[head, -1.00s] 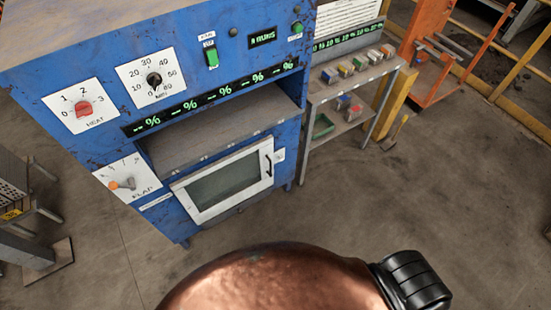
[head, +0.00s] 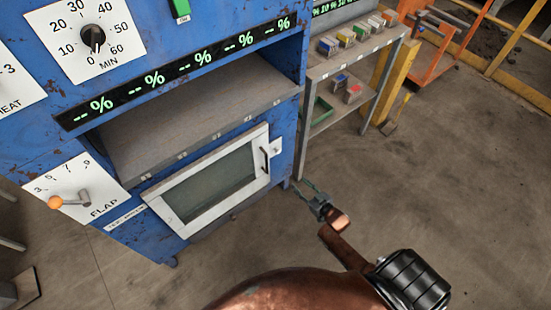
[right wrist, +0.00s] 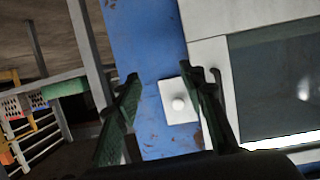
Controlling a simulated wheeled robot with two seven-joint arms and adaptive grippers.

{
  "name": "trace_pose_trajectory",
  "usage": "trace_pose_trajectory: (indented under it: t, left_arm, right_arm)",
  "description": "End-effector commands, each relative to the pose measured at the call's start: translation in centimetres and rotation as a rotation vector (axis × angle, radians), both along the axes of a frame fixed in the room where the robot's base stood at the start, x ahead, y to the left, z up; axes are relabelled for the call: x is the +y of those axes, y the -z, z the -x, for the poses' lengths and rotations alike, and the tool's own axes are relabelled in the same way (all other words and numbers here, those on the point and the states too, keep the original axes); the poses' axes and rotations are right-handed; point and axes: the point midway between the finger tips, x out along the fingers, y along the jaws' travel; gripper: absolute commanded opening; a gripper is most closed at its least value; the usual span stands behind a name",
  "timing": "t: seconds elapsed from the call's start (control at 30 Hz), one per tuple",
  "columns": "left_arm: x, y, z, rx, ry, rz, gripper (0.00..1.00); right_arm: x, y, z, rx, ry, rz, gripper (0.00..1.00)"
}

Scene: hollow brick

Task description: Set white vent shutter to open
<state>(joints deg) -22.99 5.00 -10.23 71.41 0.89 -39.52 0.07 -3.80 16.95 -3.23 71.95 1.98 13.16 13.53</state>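A small white plate (head: 276,147) is on the blue front panel, just right of the oven door. In the right wrist view this plate (right wrist: 178,101) carries a round white knob (right wrist: 178,104). I cannot tell for certain that it is the vent shutter, nor read its setting. My right gripper (head: 301,185) is in front of the cabinet's lower right corner, below and right of the plate in the picture. In the right wrist view its two fingers (right wrist: 164,74) are apart with nothing between them; the plate shows beyond them. My left gripper is out of view.
The windowed oven door (head: 210,180) has a dark handle (head: 264,160). A metal shelf (head: 350,60) with small coloured boxes stands to the right. Floor on the right is clear.

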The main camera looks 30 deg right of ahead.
Motion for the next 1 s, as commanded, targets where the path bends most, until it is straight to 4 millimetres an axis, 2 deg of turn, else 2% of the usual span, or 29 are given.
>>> trace_pose_trajectory:
  t: [0.03, 0.13, 0.3, 0.4, 0.57, 0.8, 1.0]
  left_arm:
    - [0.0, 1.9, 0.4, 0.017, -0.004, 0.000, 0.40]
    - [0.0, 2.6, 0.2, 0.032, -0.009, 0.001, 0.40]
    - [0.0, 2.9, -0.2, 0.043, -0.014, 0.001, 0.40]
    - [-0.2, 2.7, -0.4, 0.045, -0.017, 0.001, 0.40]
    - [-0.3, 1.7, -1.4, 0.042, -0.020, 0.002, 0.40]
    - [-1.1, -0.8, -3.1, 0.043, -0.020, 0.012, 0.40]
    - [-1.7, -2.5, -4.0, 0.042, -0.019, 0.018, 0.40]
  right_arm:
    - [0.0, -0.1, -1.8, -0.060, -0.015, -0.006, 0.38]
    - [0.1, -3.3, -4.5, -0.169, -0.038, -0.019, 0.38]
    - [0.5, -6.8, -6.7, -0.276, -0.065, -0.036, 0.38]
    - [0.6, -7.9, -7.4, -0.303, -0.072, -0.039, 0.38]
    - [0.8, -8.1, -9.1, -0.307, -0.073, -0.039, 0.38]
    - [1.0, -7.9, -12.5, -0.305, -0.073, -0.039, 0.38]
    - [1.1, -7.9, -14.3, -0.302, -0.072, -0.039, 0.38]
